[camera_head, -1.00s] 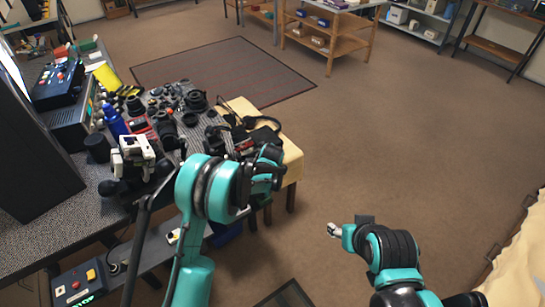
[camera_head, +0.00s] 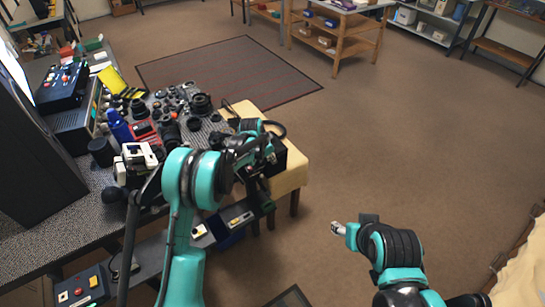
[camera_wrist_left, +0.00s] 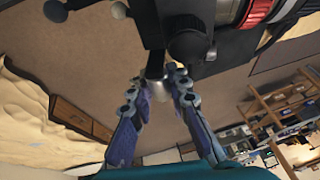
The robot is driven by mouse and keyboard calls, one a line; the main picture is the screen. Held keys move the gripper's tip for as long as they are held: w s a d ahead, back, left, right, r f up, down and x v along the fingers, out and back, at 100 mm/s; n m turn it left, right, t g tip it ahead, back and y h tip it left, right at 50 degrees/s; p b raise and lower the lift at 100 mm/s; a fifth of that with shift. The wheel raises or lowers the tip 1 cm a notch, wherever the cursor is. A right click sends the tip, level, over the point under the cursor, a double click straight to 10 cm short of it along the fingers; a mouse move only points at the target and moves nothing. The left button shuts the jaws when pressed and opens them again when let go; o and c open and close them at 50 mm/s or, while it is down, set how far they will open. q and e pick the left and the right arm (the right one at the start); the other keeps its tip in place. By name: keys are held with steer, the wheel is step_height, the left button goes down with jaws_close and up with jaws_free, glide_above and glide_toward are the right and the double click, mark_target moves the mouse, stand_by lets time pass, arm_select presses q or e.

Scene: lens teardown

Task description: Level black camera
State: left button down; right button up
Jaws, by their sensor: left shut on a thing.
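The black camera (camera_wrist_left: 210,22) fills the upper part of the left wrist view, with a lens ringed in red (camera_wrist_left: 262,10) at its right. My left gripper (camera_wrist_left: 156,74) is below it, with its two fingers close on a short dark stem or knob hanging from the black body. In the head view my left gripper (camera_head: 262,146) is over the yellow-covered stand, beside a black boxy body (camera_head: 290,158) largely hidden by my arm. I cannot tell there how level the camera is. My right gripper (camera_head: 338,229) is over bare floor, far from the camera; its fingers are too small to read.
The workbench (camera_head: 40,215) at left is crowded with lenses (camera_head: 201,103), a blue bottle (camera_head: 118,126) and a white device (camera_head: 138,160). The yellow-covered stand (camera_head: 292,182) adjoins it. A control box with buttons (camera_head: 80,288) is lower left.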

arm_select(q)
steer(key=shift+w+a+n+g+h, duration=0.2)
steer(key=shift+w+a+g+h, duration=0.25)
steer(key=shift+g, duration=0.25)
steer(key=shift+w+a+n+g+h, duration=0.2)
steer(key=shift+w+a+g+h, duration=0.1)
steer(key=shift+w+g+h, duration=0.35)
steer(key=shift+a+g, duration=0.1)
steer(key=shift+g, duration=0.15)
steer(key=c, duration=1.4)
jaws_free()
steer(key=v, duration=1.2)
steer(key=shift+a, duration=0.1)
